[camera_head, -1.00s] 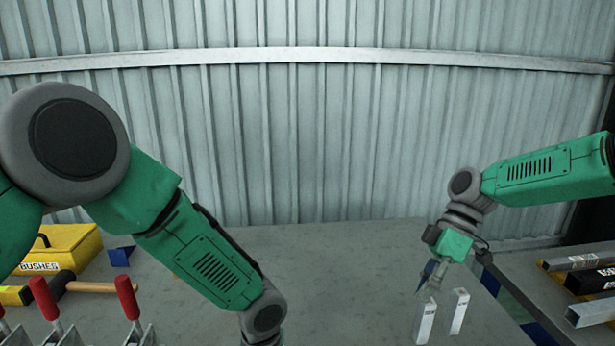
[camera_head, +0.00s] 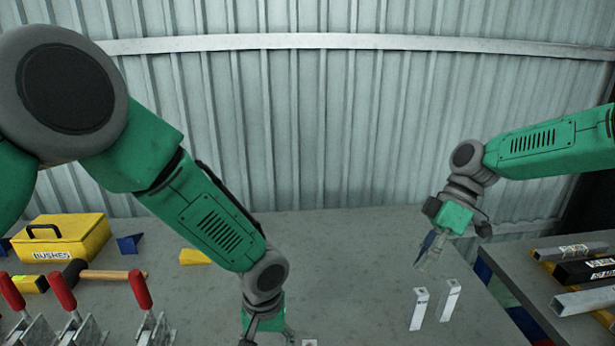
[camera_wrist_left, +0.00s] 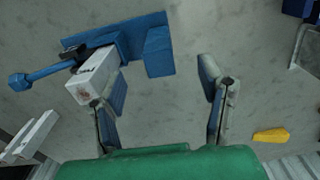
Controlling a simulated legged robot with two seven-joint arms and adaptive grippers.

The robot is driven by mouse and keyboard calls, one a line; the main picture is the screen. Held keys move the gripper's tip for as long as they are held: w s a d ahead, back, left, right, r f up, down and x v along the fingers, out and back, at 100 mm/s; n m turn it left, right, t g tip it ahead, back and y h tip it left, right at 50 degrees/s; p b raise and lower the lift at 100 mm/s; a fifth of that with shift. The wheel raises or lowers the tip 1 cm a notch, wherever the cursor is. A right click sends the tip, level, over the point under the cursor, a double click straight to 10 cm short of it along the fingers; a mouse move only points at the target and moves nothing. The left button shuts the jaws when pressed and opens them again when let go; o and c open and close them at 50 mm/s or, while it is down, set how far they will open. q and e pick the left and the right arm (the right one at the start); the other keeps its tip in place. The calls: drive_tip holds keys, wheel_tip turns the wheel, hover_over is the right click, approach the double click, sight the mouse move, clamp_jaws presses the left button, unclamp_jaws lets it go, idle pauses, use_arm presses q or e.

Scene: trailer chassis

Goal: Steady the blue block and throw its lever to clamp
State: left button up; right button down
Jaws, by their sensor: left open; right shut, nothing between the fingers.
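The blue block (camera_wrist_left: 158,48) lies on the grey table ahead of my left gripper in the left wrist view. Its blue lever (camera_wrist_left: 42,76) with a knobbed end sticks out to the left. A pale metal bar (camera_wrist_left: 92,78) runs into the block's side, its near end close to my left finger. My left gripper (camera_wrist_left: 160,95) is open, its fingers apart and nothing between them. In the head view it is cut off at the bottom edge (camera_head: 270,335), and the block is out of sight. My right gripper (camera_head: 422,262) is shut and empty, above the table.
Two small metal brackets (camera_head: 418,308) (camera_head: 450,300) stand below my right gripper. At left are red-handled toggle clamps (camera_head: 62,290), a hammer (camera_head: 100,275), a yellow box (camera_head: 62,240), a blue wedge (camera_head: 129,244) and a yellow block (camera_head: 195,257). Metal bars (camera_head: 580,270) lie on the right bench.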

use_arm(q)
drive_tip(key=shift+o, duration=0.5)
drive_tip(key=o, duration=0.5)
drive_tip(key=shift+c, duration=0.2)
wheel_tip(320, 180, up, 12)
drive_tip(key=shift+f, duration=0.15)
